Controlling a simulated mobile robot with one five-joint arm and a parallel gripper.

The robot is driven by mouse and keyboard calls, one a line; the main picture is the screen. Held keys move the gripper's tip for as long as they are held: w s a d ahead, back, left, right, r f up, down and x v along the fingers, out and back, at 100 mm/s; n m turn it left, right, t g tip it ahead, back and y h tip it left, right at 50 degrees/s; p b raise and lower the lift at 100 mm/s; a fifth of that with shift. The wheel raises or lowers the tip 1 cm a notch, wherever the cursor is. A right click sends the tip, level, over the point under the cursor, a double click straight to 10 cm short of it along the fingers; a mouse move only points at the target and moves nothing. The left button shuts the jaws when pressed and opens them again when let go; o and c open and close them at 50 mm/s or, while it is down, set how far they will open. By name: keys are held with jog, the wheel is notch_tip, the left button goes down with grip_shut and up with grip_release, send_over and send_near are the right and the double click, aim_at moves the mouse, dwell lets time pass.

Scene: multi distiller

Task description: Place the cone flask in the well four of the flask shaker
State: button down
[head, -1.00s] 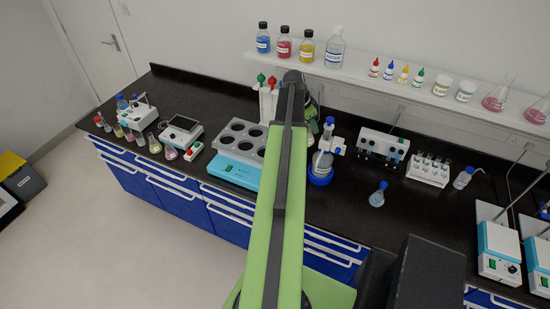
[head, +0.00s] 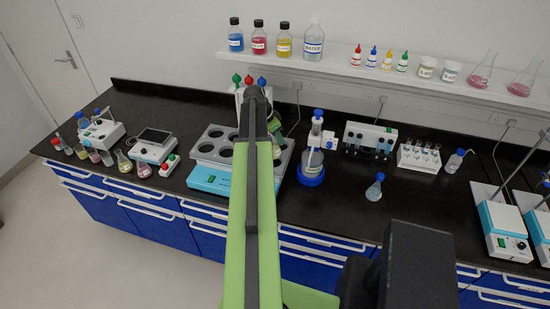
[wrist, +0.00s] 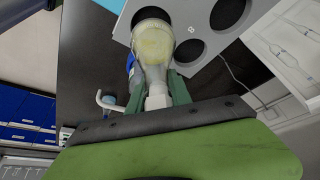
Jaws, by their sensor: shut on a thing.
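The cone flask (wrist: 152,42), clear with pale yellow contents, is held by its neck in my gripper (wrist: 157,88), which is shut on it in the wrist view. The flask's wide base points away from the wrist and overlaps one round well of the flask shaker's grey plate (wrist: 203,22). I cannot tell whether it is above the well or in it. In the head view the flask shaker (head: 208,178) has a turquoise base and a grey top with several round wells. My arm hides its right part and most of the gripper there.
A blue-based dispenser bottle (head: 311,170) stands close right of the shaker. A small blue-capped bottle (head: 374,188) is farther right. A touch-screen device (head: 153,146) is at left. Bottles stand on the wall shelf (head: 340,70). The front bench between the dispenser and hotplates is mostly clear.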

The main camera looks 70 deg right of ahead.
aim_at(277, 148)
notch_tip(277, 148, down, 6)
jog(key=b, duration=0.4)
jog(key=shift+r, duration=0.25)
jog(key=shift+f, duration=0.2)
jog(key=c, duration=1.2)
grip_release()
jog(key=shift+o, duration=0.2)
jog(key=p+v, duration=1.1)
jog(key=v, duration=0.1)
jog(key=shift+r, duration=0.35)
jog(key=shift+f, duration=0.15)
